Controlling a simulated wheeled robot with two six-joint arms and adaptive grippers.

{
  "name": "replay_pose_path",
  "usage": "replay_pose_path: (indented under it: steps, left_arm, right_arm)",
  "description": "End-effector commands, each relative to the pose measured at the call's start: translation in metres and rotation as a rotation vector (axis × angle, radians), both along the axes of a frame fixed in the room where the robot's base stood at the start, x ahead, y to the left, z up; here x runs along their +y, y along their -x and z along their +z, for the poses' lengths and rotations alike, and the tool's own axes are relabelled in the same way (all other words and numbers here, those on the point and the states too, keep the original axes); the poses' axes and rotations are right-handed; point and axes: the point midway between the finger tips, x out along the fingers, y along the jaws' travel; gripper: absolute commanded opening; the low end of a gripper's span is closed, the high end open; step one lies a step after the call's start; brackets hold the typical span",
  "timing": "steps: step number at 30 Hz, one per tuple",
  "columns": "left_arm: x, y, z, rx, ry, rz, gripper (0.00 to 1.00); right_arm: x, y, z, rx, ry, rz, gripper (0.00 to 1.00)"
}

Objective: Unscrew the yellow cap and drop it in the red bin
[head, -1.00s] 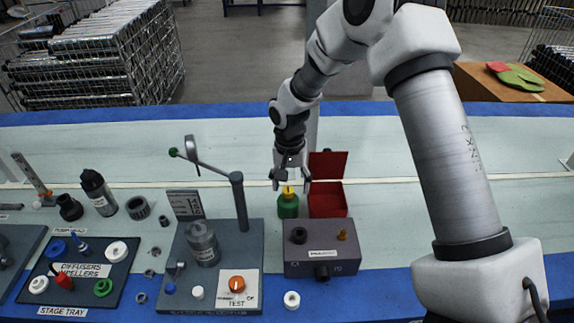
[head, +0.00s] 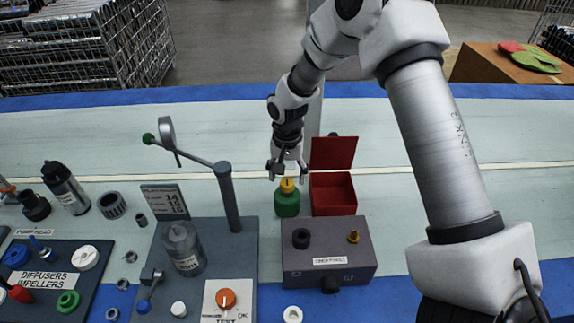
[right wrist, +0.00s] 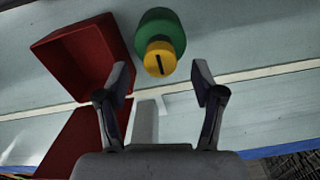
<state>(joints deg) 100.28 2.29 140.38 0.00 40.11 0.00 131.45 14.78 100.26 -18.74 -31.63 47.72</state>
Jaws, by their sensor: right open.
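The yellow cap (head: 287,184) sits on top of the green bottle (head: 287,204) in the head view. In the right wrist view the cap (right wrist: 160,58) shows a dark slot, with the green body (right wrist: 161,30) behind it. The red bin (head: 334,208) stands open just right of the bottle, its lid raised at the back. My right gripper (head: 288,172) is open and empty, just above and behind the cap. In the right wrist view its fingertips (right wrist: 160,75) are spread to either side of the cap, apart from it. My left gripper is not in view.
A grey box (head: 327,250) with a black knob and a brass fitting stands in front of the bin. A test stand (head: 228,200) with post and lever is left of the bottle. A stage tray (head: 55,270) with small parts lies at far left.

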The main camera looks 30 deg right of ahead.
Motion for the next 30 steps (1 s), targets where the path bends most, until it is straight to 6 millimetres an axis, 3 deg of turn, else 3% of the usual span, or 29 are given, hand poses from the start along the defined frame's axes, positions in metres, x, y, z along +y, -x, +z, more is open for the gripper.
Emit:
replay_pose_path:
  steps: [3,6,14,15,20,22,23,26,30]
  left_arm:
    - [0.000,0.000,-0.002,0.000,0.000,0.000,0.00]
    - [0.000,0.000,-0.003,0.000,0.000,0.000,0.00]
    - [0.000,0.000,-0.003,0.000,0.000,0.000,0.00]
    - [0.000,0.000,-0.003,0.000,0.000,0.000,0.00]
    - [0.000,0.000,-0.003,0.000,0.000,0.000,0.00]
    - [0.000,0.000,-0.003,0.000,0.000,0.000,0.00]
    - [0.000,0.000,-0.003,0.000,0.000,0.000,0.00]
    - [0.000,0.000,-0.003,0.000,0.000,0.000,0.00]
    - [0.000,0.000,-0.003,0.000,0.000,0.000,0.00]
  right_arm:
    - [0.000,0.000,-0.022,0.002,0.001,0.000,0.68]
    - [0.000,0.000,-0.031,0.001,0.001,0.000,0.68]
    - [0.000,0.000,-0.035,-0.001,0.001,0.000,0.68]
    - [0.000,0.000,-0.035,-0.001,0.001,0.000,0.61]
    - [0.000,0.000,-0.035,-0.001,0.001,0.000,0.05]
    - [0.000,0.000,-0.035,0.000,0.000,0.000,0.05]
    - [0.000,0.000,-0.035,0.000,0.000,0.000,0.34]
    - [0.000,0.000,-0.035,0.000,0.000,0.000,0.00]
    - [0.000,0.000,-0.035,0.000,0.000,0.000,0.00]
